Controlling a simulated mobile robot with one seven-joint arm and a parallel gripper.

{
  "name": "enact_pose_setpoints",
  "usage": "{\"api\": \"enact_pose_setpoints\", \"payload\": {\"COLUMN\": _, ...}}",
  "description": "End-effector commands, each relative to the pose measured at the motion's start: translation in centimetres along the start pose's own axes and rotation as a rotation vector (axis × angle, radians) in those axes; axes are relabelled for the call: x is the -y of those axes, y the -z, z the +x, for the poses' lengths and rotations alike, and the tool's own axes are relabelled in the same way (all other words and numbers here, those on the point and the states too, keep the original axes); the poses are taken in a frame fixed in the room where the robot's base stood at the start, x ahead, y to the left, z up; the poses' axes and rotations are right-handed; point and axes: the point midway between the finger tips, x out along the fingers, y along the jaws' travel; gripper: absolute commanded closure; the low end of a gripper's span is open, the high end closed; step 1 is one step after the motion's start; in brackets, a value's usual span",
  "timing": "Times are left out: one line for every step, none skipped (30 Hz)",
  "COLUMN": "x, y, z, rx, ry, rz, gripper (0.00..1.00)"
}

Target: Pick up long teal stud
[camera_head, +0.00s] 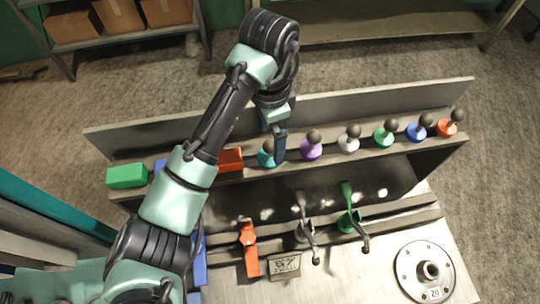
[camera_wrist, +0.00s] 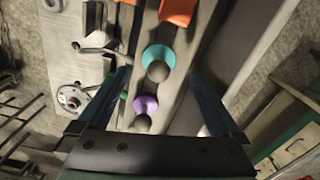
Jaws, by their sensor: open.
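The teal stud (camera_head: 265,158) has a round teal collar and a dark knob. It stands on the ledge at the left end of a row of studs, partly hidden by my gripper (camera_head: 280,148) in the head view. In the wrist view the teal stud (camera_wrist: 159,51) shows ahead, between the lines of the two spread fingers. My gripper (camera_wrist: 160,74) is open and empty, pointing down over the ledge. I cannot tell how far the fingertips are above the stud, and no contact shows.
A purple stud (camera_head: 311,150) stands just right of the teal one, followed by white (camera_head: 348,143), green (camera_head: 384,137), blue and orange studs. An orange block (camera_head: 231,160) sits close on the left. A grey back panel (camera_head: 350,102) rises behind the row. Tools hang below the ledge.

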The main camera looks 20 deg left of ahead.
Motion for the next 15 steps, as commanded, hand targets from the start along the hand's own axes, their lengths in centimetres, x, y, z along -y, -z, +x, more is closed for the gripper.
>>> {"api": "enact_pose_setpoints", "payload": {"x": 0.0, "y": 0.0, "z": 0.3, "rx": -0.001, "ry": -0.001, "rz": 0.0, "gripper": 0.0}}
{"api": "enact_pose_setpoints", "payload": {"x": -0.1, "y": 0.1, "z": 0.6, "rx": -0.001, "ry": -0.001, "rz": -0.001, "gripper": 0.0}}
{"api": "enact_pose_setpoints", "payload": {"x": -0.2, "y": 0.1, "z": 1.1, "rx": -0.002, "ry": -0.003, "rz": 0.0, "gripper": 0.0}}
{"api": "enact_pose_setpoints", "payload": {"x": -0.2, "y": 0.1, "z": 1.5, "rx": -0.001, "ry": -0.003, "rz": 0.0, "gripper": 0.0}}
{"api": "enact_pose_setpoints", "payload": {"x": -0.3, "y": 0.1, "z": 2.0, "rx": -0.002, "ry": -0.004, "rz": 0.0, "gripper": 0.0}}
{"api": "enact_pose_setpoints", "payload": {"x": -0.2, "y": -0.1, "z": 2.0, "rx": 0.001, "ry": -0.004, "rz": -0.002, "gripper": 0.0}}
{"api": "enact_pose_setpoints", "payload": {"x": -0.3, "y": -0.1, "z": 2.4, "rx": 0.001, "ry": -0.003, "rz": -0.002, "gripper": 0.0}}
{"api": "enact_pose_setpoints", "payload": {"x": -0.3, "y": -0.2, "z": 2.8, "rx": 0.002, "ry": -0.003, "rz": -0.003, "gripper": 0.0}}
{"api": "enact_pose_setpoints", "payload": {"x": -0.3, "y": -0.1, "z": 3.6, "rx": 0.001, "ry": -0.003, "rz": -0.003, "gripper": 0.0}}
{"api": "enact_pose_setpoints", "payload": {"x": -0.2, "y": -0.1, "z": 4.0, "rx": 0.001, "ry": -0.002, "rz": -0.002, "gripper": 0.0}}
{"api": "enact_pose_setpoints", "payload": {"x": -0.2, "y": -0.1, "z": 4.3, "rx": 0.0, "ry": -0.001, "rz": -0.001, "gripper": 0.0}}
{"api": "enact_pose_setpoints", "payload": {"x": -0.2, "y": -0.1, "z": 4.7, "rx": 0.001, "ry": -0.001, "rz": -0.001, "gripper": 0.0}}
{"api": "enact_pose_setpoints", "payload": {"x": -0.2, "y": -0.1, "z": 4.9, "rx": 0.0, "ry": 0.0, "rz": -0.001, "gripper": 0.0}}
{"api": "enact_pose_setpoints", "payload": {"x": -0.2, "y": 0.0, "z": 5.0, "rx": -0.001, "ry": 0.001, "rz": -0.001, "gripper": 0.0}}
{"api": "enact_pose_setpoints", "payload": {"x": -0.2, "y": 0.0, "z": 5.2, "rx": -0.001, "ry": 0.001, "rz": 0.0, "gripper": 0.0}}
